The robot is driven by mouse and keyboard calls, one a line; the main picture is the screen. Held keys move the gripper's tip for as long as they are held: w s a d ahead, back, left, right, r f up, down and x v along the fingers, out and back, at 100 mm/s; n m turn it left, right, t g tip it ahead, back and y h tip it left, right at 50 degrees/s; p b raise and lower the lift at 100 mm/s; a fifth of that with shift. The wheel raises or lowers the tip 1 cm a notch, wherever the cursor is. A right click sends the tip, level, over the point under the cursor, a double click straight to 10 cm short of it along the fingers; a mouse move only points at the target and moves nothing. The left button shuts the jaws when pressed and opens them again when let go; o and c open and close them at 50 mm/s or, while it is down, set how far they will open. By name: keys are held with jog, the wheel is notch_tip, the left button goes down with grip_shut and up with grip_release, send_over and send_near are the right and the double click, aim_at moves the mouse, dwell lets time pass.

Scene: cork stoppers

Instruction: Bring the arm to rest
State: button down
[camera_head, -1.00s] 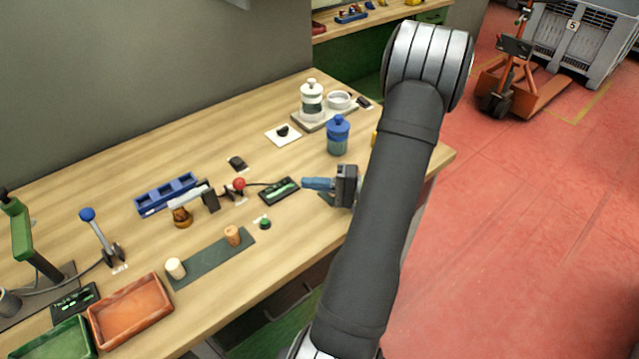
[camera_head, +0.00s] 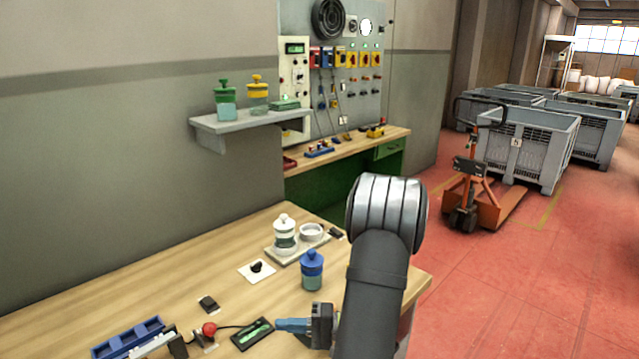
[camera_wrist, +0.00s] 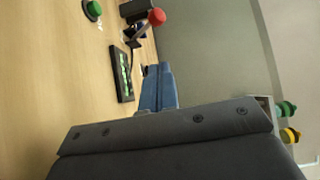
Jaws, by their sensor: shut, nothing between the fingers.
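My gripper (camera_head: 292,325) has blue fingers that are together with nothing between them. In the head view it is over the right part of the wooden table (camera_head: 180,272), just right of a dark display box with a green screen (camera_head: 252,334). My dark arm link rises at the right of it. In the wrist view the blue fingers of my gripper (camera_wrist: 158,72) point away over the table, beside the display box (camera_wrist: 122,73).
A blue-lidded jar (camera_head: 312,271) stands close behind my gripper. A white-lidded jar (camera_head: 284,232) and a white bowl (camera_head: 312,231) stand on a tray farther back. A red-knobbed lever (camera_head: 209,330) and a blue rack (camera_head: 128,338) are to the left.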

jog(key=a, duration=1.1)
jog(key=shift+w+a, duration=0.15)
jog(key=shift+w, duration=0.05)
jog(key=w+a+m+h, duration=0.1)
jog(key=a, duration=0.2)
jog(key=w+a+m+h, duration=0.1)
jog(key=w+a, duration=0.1)
jog(key=w+a+r+m+g+h, duration=0.1)
jog(key=w+a, duration=0.1)
jog(key=a, duration=0.1)
jog(key=shift+a+r+h, duration=0.1)
jog(key=shift+a+h, duration=0.2)
jog(key=shift+h, duration=0.1)
jog(key=shift+w+a+r, duration=0.2)
jog(key=shift+w+a, duration=0.05)
jog(key=shift+a, duration=0.25)
jog(key=shift+d, duration=0.1)
